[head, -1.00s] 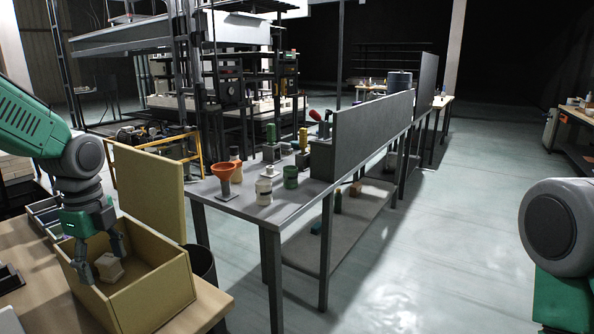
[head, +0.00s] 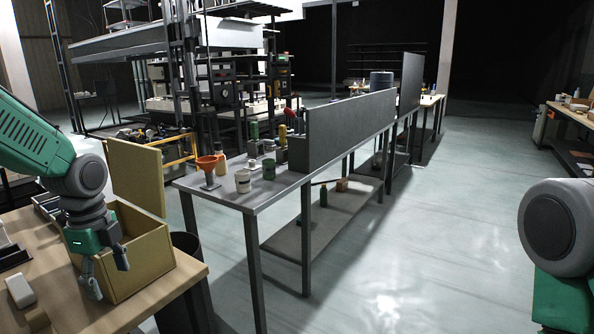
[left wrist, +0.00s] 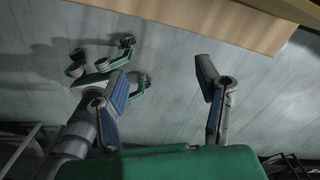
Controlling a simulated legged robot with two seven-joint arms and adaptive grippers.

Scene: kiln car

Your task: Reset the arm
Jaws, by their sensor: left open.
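My left gripper (head: 107,272) hangs fingers down at the near side of an open tan box (head: 152,262) and covers part of it. It also shows in the left wrist view (left wrist: 163,78), where its two fingers stand apart with nothing between them. Beyond them are the grey floor and a wooden edge (left wrist: 190,18). The inside of the box is mostly hidden by its walls and my arm. Of my right arm, only a green and grey link shows at the right edge of the head view; its gripper is not seen there.
The box stands on a wooden table (head: 60,305) with a small pale block (head: 20,290). A grey bench (head: 255,195) holds an orange funnel (head: 208,163) and jars, including a green one (head: 269,169). A dark bin (head: 185,243) stands between.

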